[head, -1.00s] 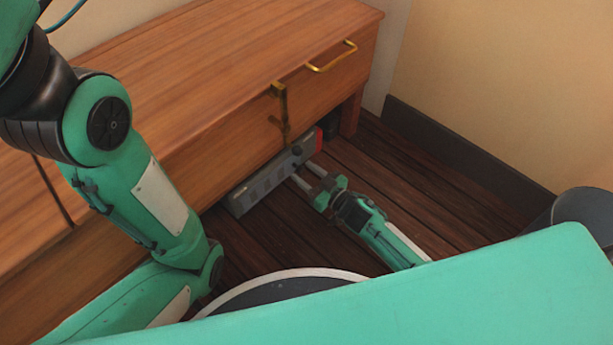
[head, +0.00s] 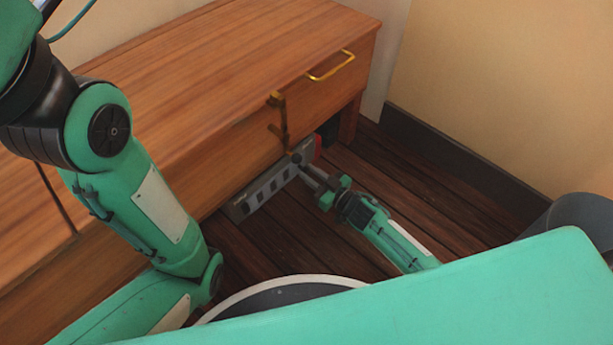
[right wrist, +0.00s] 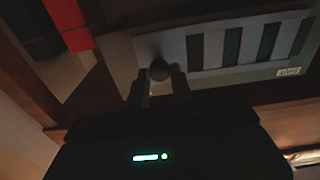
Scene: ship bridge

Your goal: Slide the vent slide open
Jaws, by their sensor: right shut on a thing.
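The vent slide (head: 265,187) is a grey plate low under the wooden cabinet, with a row of dark slots showing. Its slots show larger in the right wrist view (right wrist: 240,42), with a small label at the lower right. A dark round knob (right wrist: 159,69) stands at one end of the plate. My right gripper (head: 303,166) reaches in low from the right and is shut on the knob; its fingers also show around the knob in the right wrist view (right wrist: 160,85). My left arm comes in at the left, but its gripper is out of view.
The wooden cabinet (head: 200,85) with brass handles (head: 332,66) overhangs the vent. A red object (right wrist: 75,25) and a dark one stand beyond the knob end. Dark plank floor (head: 430,190) is free to the right, up to the wall's baseboard.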

